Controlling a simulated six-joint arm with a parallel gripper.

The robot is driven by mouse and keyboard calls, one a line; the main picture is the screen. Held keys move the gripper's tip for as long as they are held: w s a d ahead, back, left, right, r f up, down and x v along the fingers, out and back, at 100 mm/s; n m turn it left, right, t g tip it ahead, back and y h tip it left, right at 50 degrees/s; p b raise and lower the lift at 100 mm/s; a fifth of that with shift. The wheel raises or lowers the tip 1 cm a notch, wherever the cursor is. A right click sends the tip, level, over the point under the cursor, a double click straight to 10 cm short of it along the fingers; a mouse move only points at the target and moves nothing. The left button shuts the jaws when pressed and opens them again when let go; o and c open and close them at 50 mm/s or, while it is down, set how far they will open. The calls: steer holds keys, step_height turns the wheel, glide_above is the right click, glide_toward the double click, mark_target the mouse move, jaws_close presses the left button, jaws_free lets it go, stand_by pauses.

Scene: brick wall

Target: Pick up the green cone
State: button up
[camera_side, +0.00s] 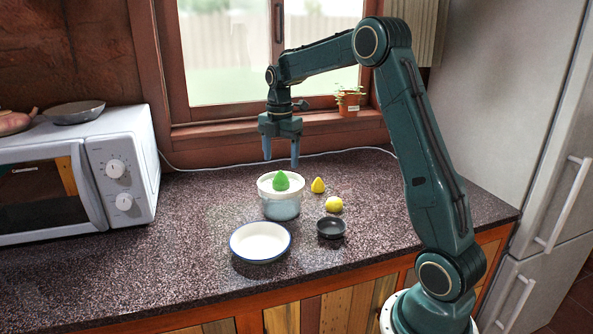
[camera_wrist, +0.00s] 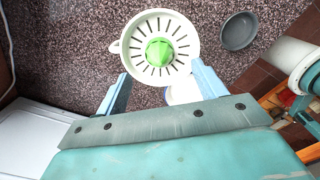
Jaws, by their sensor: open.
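The green cone (camera_side: 281,180) stands upright on the slotted white top of a juicer (camera_side: 281,205) with a clear bluish lower part. In the wrist view the ridged green cone (camera_wrist: 159,52) sits in the middle of the white slotted disc (camera_wrist: 178,22). My gripper (camera_side: 281,161) is open and empty, fingers pointing down, above the cone and apart from it. In the wrist view my gripper (camera_wrist: 160,74) has its two blue fingers spread to the left and right, with the cone a little beyond the line between their tips.
A white plate (camera_side: 260,241) and a small dark bowl (camera_side: 331,228) lie in front of the juicer. A yellow lemon (camera_side: 334,205) and a yellow pear-shaped fruit (camera_side: 318,185) are to its right. A microwave (camera_side: 119,170) stands left. The counter between microwave and juicer is clear.

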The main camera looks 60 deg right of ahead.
mark_target(282, 174)
steer(key=shift+f, duration=0.85)
steer(key=shift+d+f, duration=0.15)
steer(key=shift+f, duration=2.4)
steer(key=c, duration=1.1)
steer(key=shift+o, duration=0.2)
steer(key=shift+r, duration=0.15)
step_height(282, 174, up, 20)
